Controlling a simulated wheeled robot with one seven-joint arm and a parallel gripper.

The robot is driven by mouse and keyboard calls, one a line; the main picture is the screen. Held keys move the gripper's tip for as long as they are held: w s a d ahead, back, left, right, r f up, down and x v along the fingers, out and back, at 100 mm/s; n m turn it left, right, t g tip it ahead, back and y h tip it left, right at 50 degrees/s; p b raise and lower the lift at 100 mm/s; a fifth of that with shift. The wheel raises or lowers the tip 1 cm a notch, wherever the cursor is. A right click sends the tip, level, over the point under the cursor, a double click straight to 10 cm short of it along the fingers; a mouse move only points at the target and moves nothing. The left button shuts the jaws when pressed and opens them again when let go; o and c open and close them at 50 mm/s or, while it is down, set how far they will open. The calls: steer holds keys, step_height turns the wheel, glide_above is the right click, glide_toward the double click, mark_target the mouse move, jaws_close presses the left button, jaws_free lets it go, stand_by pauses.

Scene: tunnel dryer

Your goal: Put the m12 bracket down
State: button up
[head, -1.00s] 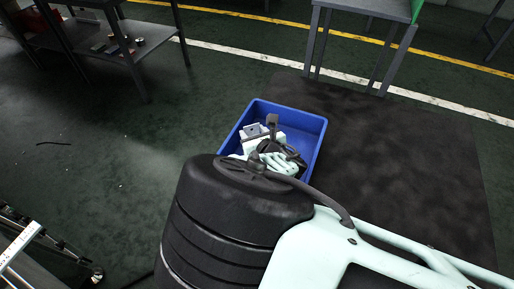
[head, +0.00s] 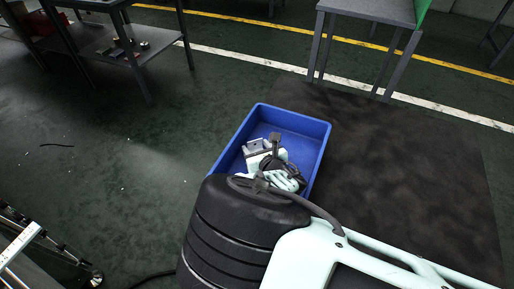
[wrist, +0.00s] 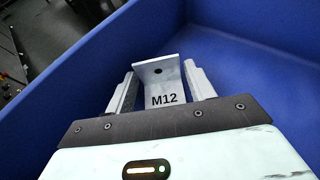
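The m12 bracket (wrist: 160,76) is a grey metal angle piece with a hole in its upright part and "M12" on its flat part. In the head view my gripper (head: 254,148) is inside the outline of the blue crate (head: 322,130), and the bracket is hard to make out there. I cannot tell whether the bracket touches the crate floor.
The crate stands on a dark mat (head: 410,170). A grey table (head: 370,10) stands behind it. A shelved table (head: 110,45) with small items is at the upper left. A metal frame (head: 25,240) is at the lower left. The rest of the crate looks empty.

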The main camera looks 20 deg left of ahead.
steer(key=shift+r, duration=0.1)
steer(key=shift+s+r, duration=0.1)
steer(key=shift+r, duration=0.05)
steer(key=p+v, duration=0.1)
steer(key=v, duration=1)
steer(key=shift+s+d+r, duration=0.1)
steer(key=shift+s+d, duration=0.15)
steer(key=shift+s, duration=0.05)
steer(key=shift+r, duration=0.1)
